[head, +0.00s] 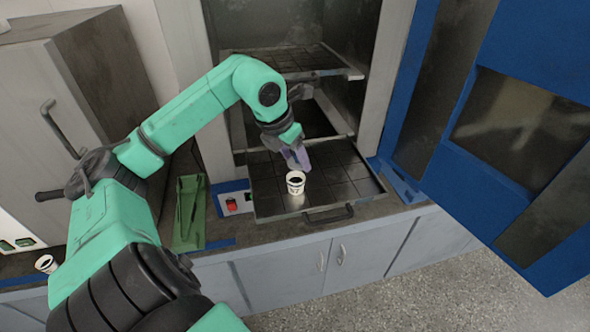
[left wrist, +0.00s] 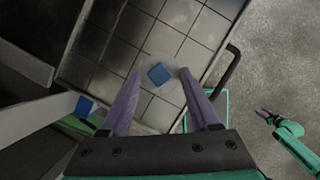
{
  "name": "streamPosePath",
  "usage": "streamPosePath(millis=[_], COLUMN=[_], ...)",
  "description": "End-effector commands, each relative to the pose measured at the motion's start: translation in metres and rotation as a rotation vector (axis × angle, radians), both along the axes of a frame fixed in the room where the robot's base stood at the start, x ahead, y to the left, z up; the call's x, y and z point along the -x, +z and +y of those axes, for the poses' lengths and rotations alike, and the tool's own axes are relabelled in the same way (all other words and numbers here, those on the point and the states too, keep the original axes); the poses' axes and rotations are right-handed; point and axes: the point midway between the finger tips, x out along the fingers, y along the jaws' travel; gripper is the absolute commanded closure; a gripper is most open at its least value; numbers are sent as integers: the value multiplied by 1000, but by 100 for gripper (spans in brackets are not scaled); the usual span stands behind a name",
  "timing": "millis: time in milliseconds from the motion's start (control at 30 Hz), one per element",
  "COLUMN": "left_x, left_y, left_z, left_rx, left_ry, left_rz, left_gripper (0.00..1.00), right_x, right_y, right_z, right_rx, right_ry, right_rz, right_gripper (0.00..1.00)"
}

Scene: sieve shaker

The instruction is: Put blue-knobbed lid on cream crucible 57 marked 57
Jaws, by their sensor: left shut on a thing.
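A small cream crucible (head: 296,187) with dark marking, which looks like 57, stands upright on the dark tiled tray. Its top looks open and dark inside. My left gripper (head: 298,160) is just behind and above it in the head view. In the left wrist view my left gripper (left wrist: 160,76) is shut on a pale round lid (left wrist: 148,88) with a blue square knob (left wrist: 159,73). The lid lies between the fingertips, and the crucible is hidden in that view. My right gripper (left wrist: 265,115) shows at the right of the left wrist view; its opening is unclear.
The tray (head: 353,190) has a front handle (head: 328,213) and sits before an open shelved cabinet. A blue door (head: 520,110) stands open at right. A red button (head: 231,204) and a green tray (head: 189,215) lie left. Another small cup (head: 46,263) is far left.

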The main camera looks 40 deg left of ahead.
Motion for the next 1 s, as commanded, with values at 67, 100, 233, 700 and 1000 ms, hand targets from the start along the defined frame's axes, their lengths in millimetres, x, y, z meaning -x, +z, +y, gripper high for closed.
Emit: streamPosePath(millis=[67,100,233,700,1000], left_x=[1,1,1,1,1], left_y=[-16,-23,-34,-41,-42], left_z=[-1,-1,0,0,0], left_rx=[4,4,1,0,0], left_ry=[-2,-3,0,-1,-1], left_rz=[8,7,2,2,3], left_gripper=[90,90,90,90,8], right_x=[-11,-13,-6,8,7], right_y=[2,4,4,-9,-11], right_z=[1,1,0,-1,-1], right_rx=[-2,-3,-1,1,1], right_ry=[0,0,0,-1,-1], right_rz=[-19,-21,-10,14,11], right_gripper=[50,50,50,50,50])
